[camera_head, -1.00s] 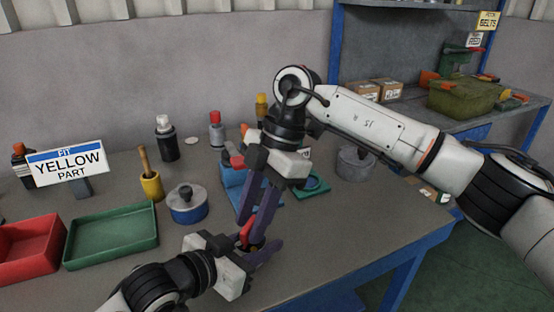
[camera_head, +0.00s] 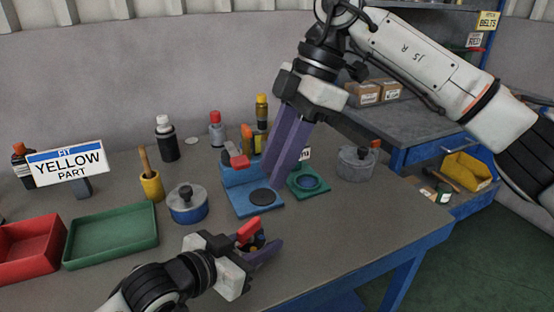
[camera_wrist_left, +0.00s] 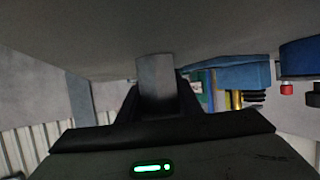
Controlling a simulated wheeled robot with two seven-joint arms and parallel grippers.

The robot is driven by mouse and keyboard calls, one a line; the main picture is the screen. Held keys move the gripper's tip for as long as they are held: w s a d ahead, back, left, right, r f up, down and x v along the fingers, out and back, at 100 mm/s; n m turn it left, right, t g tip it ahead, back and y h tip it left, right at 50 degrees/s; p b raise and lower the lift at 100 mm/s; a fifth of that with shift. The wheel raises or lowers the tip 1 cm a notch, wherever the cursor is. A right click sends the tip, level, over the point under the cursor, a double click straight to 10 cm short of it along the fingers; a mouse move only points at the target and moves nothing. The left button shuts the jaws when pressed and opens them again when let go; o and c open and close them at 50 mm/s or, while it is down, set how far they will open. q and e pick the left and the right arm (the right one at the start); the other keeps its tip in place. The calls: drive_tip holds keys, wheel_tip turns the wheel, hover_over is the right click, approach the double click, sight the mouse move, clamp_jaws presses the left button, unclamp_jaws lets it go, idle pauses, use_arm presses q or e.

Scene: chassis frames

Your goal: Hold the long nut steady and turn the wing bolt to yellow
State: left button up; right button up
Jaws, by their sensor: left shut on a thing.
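My left gripper (camera_head: 262,248) is low in the head view, shut on the long nut, which shows as a grey block (camera_wrist_left: 155,85) between the fingers in the left wrist view. The wing bolt (camera_head: 248,230) has a red wing and sits at the nut's top end, above the left fingers. Small dark and yellowish bits show beside the wing, too small to make out. My right gripper (camera_head: 272,180) is up and away from the bolt, its purple fingers pointing down near the blue fixture. Its fingers look close together, but their gap is unclear.
A blue fixture (camera_head: 240,204) and a green ring base (camera_head: 296,190) stand behind. A blue lidded pot (camera_head: 187,205), a green tray (camera_head: 112,238) and a red tray (camera_head: 30,252) are to the left. A sign (camera_head: 66,160) reads "FIT YELLOW PART". The bench front right is clear.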

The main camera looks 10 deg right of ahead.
drive_tip(key=o, duration=0.5)
drive_tip(key=shift+o, duration=0.2)
drive_tip(key=n+t+h, duration=0.1)
drive_tip(key=n+t, duration=0.3)
drive_tip(key=n, duration=2)
approach(249, 224)
drive_tip(key=x, duration=0.8)
drive_tip(key=shift+f, duration=0.2)
drive_tip(key=shift+c, duration=0.4)
drive_tip(key=c, duration=0.7)
